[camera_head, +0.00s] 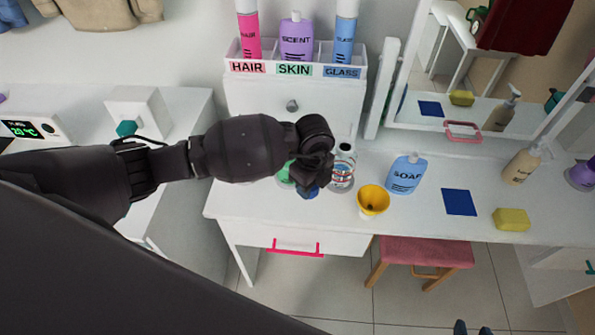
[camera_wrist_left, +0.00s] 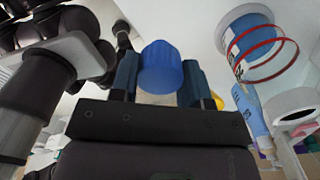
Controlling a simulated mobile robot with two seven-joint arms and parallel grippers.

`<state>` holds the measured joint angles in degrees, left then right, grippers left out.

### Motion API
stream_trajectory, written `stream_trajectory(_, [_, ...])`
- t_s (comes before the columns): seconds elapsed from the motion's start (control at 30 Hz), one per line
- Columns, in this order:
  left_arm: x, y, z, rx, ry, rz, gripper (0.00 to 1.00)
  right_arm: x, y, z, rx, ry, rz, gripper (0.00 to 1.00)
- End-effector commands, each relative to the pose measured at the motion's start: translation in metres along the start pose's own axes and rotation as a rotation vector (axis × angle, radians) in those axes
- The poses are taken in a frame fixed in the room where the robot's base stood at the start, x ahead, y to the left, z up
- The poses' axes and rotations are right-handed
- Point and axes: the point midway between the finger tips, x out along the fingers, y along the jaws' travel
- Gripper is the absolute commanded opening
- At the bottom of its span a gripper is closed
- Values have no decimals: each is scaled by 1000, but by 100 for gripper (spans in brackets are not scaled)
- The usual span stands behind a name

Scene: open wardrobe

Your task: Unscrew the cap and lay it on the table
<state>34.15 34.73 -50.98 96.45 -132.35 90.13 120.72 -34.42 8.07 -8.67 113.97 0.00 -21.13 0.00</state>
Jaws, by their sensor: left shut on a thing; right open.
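My left gripper (camera_head: 310,187) is shut on a blue cap (camera_head: 309,194), just left of and apart from a clear bottle. The cap (camera_wrist_left: 161,68) sits between the fingers of the left gripper (camera_wrist_left: 160,80) in the left wrist view. The clear bottle (camera_head: 343,172) stands upright on the white table (camera_head: 420,215) with a dark open mouth and a red-and-white label; my gripper hides part of its left side. What looks like this bottle (camera_wrist_left: 250,42) is at upper right in the wrist view. My right gripper (camera_head: 472,328) shows only its fingertips, apart and empty, at the bottom edge.
A yellow funnel (camera_head: 373,199), a blue soap bottle (camera_head: 406,175), a dark blue square (camera_head: 459,202) and a yellow sponge (camera_head: 511,219) are on the table to the right. A green item (camera_head: 284,174) is partly hidden behind my left gripper. The front-left tabletop is clear.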

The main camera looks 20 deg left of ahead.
Motion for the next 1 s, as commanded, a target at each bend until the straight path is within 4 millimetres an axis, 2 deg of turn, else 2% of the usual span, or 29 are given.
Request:
stream_trajectory(0.37, [11,-1,-4,35,-1,0,0,6,0,3,-2,7,0,43])
stream_trajectory(1.0, [48,0,-4,34,0,2,0,15,-3,52,-2,-48,0,43])
